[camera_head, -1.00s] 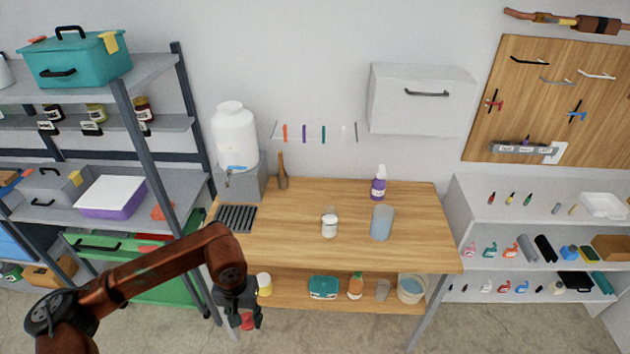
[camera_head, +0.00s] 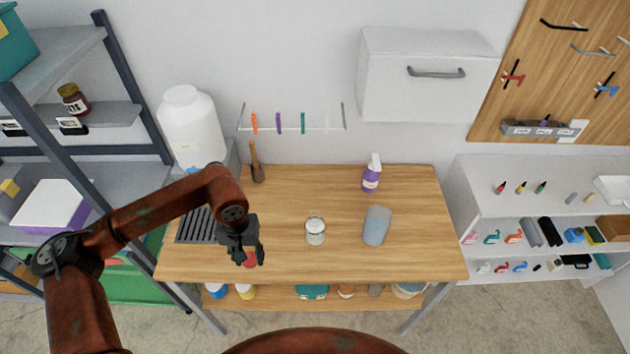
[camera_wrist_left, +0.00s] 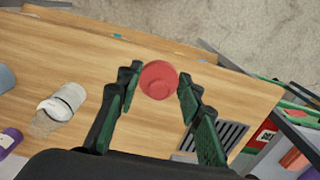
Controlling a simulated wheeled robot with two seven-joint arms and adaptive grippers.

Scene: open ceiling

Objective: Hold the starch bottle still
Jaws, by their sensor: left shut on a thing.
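My left gripper (camera_head: 250,255) is shut on a small red round thing (camera_wrist_left: 158,80), held between its fingertips over the front left part of the wooden table. The red thing (camera_head: 250,260) is partly hidden by the fingers in the head view. A small clear and white bottle (camera_head: 315,230) stands upright at mid table, right of the gripper and apart from it; the left wrist view shows it too (camera_wrist_left: 62,103). A purple spray bottle (camera_head: 371,177) stands at the back right. No label reads as starch. My right gripper is not in view.
The wooden table (camera_head: 285,265) has a translucent blue cup (camera_head: 376,226) right of the white bottle. A dark grate (camera_head: 196,226) and a white tank (camera_head: 191,125) are at the left. Shelves flank both sides. The table's front middle is clear.

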